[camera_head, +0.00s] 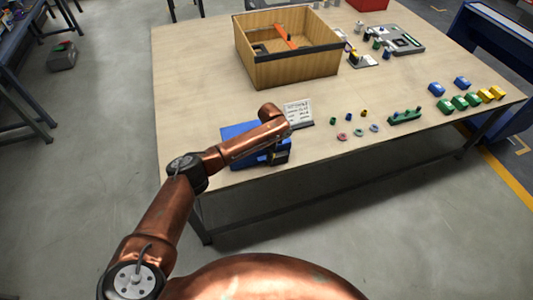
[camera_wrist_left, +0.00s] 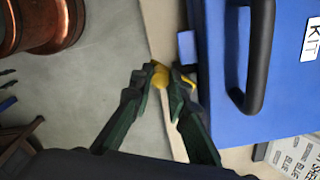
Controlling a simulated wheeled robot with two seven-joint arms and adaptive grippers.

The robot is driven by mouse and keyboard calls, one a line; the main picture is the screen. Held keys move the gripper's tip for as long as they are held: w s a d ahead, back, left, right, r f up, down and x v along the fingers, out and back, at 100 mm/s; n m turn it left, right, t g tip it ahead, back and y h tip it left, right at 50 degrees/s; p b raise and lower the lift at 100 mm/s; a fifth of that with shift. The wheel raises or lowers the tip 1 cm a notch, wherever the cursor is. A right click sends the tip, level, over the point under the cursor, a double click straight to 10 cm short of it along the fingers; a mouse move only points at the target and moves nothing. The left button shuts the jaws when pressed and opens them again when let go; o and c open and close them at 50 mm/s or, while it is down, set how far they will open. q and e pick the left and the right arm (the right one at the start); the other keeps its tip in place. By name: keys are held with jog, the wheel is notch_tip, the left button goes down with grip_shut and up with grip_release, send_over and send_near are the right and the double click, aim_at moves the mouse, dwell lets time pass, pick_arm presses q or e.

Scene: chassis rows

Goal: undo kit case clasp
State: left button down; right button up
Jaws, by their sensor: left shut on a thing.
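The blue kit case (camera_head: 240,131) lies at the table's near left edge in the head view, partly hidden by my left arm. In the left wrist view the case (camera_wrist_left: 290,85) fills the right side, with a black handle (camera_wrist_left: 262,60) and a white KIT label (camera_wrist_left: 311,38). My left gripper (camera_wrist_left: 160,80) has its green-and-black fingertips shut on a small yellow piece (camera_wrist_left: 159,76), seemingly the clasp, beside the case's edge. Much of this piece is hidden between the fingers. The fingertips are hard to make out in the head view. My right gripper is out of view.
A white text card (camera_head: 298,112) stands close behind the case. A wooden box (camera_head: 292,70) stands at the back of the table (camera_head: 195,65). Small colored parts and a green holder (camera_head: 404,116) lie to the right. The table's left part is clear.

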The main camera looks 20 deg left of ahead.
pick_arm(q)
jog(key=shift+w+d+n+p, duration=0.15)
jog(key=shift+d+n+p, duration=0.5)
jog(key=shift+n, duration=0.7)
jog(key=shift+w+d+n+p, duration=0.1)
jog(key=shift+d+n+p, duration=0.25)
jog(key=shift+n+p, duration=0.8)
jog(key=shift+w+d+n+p, duration=0.15)
jog(key=shift+d+n+p, duration=0.35)
jog(key=shift+n, duration=1.1)
jog(key=c, duration=2.1)
grip_release()
notch_tip(320, 180, up, 12)
jog(key=shift+r, duration=0.1)
